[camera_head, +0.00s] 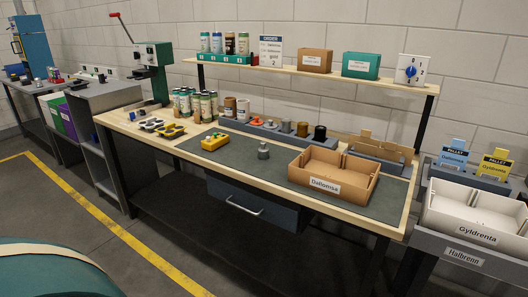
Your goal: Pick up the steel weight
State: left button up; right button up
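A small grey steel weight (263,151) with a knob on top stands upright on the dark mat (240,160) of the workbench. It is between the yellow control box and the open cardboard box. Nothing touches it. Neither of my grippers shows in the head view.
A yellow box with buttons (215,141) lies left of the weight, and a cardboard box labelled Dallomsa (325,187) stands right. Behind is a rack of small parts (270,132). Several cans (205,108) stand back left. A shelf (300,72) spans above. The mat around the weight is clear.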

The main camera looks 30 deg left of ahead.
aim_at(263, 152)
jog(key=j+z, duration=0.3)
jog(key=z, duration=0.2)
jog(key=j+z, duration=0.3)
jog(key=z, duration=0.2)
jog(key=j+z, duration=0.2)
jog(key=j, duration=0.35)
jog(key=k+j+z, duration=0.2)
jog(key=j, duration=0.3)
jog(key=k+j, duration=0.1)
jog(key=j, duration=0.35)
jog(key=k+j+z, duration=0.1)
jog(key=j, duration=0.3)
jog(key=k+j, duration=0.1)
jog(key=j, duration=0.35)
jog(key=k+j+z, duration=0.1)
jog(key=j, duration=0.3)
jog(key=k+j, duration=0.1)
jog(key=j, duration=0.3)
